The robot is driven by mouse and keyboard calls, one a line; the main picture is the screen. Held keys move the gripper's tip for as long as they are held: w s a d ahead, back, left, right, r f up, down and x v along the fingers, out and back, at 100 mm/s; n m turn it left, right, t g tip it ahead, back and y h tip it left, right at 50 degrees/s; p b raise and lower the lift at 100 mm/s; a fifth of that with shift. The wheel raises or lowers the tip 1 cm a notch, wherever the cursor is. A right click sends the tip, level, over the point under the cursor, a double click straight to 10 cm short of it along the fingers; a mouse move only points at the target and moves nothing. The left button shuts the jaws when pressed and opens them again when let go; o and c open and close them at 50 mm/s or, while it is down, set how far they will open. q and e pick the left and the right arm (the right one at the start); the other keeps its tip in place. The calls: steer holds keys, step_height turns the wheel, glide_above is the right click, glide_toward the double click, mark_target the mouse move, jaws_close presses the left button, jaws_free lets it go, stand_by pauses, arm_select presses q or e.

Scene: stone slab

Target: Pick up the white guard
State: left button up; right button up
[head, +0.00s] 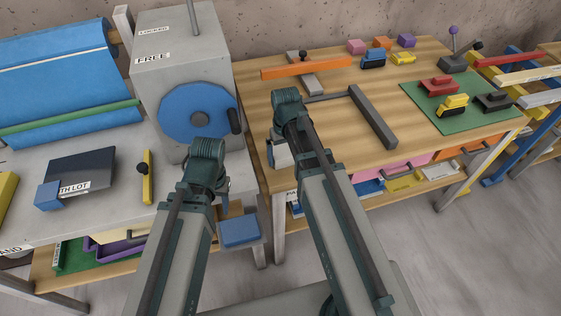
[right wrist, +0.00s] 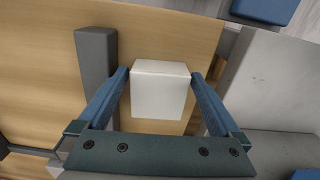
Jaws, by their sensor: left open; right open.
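The white guard is a plain white block (right wrist: 160,92) over the wooden bench top in the right wrist view. In the head view a bit of it (head: 282,154) shows by the bench's left edge, mostly hidden by my right arm. My right gripper (right wrist: 160,72) is open, with one blue finger on each side of the block. Small gaps seem to show at the fingers; contact cannot be told. My left gripper (head: 205,165) is in front of the grey machine, away from the guard; its fingers are largely hidden behind the wrist.
A dark grey bar (head: 373,117) lies on the wooden bench (head: 330,96) close to the block. Behind it is an orange bar (head: 306,67). A green mat (head: 460,112) with small models is at right. The grey machine (head: 185,70) with a blue wheel stands left.

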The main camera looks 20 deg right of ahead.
steer(key=shift+f, duration=0.4)
arm_select(q)
steer(key=shift+f, duration=0.35)
arm_select(e)
steer(key=shift+r, duration=0.1)
steer(key=c, duration=1.1)
arm_select(q)
steer(key=shift+r, duration=0.15)
arm_select(e)
steer(key=shift+r, duration=0.15)
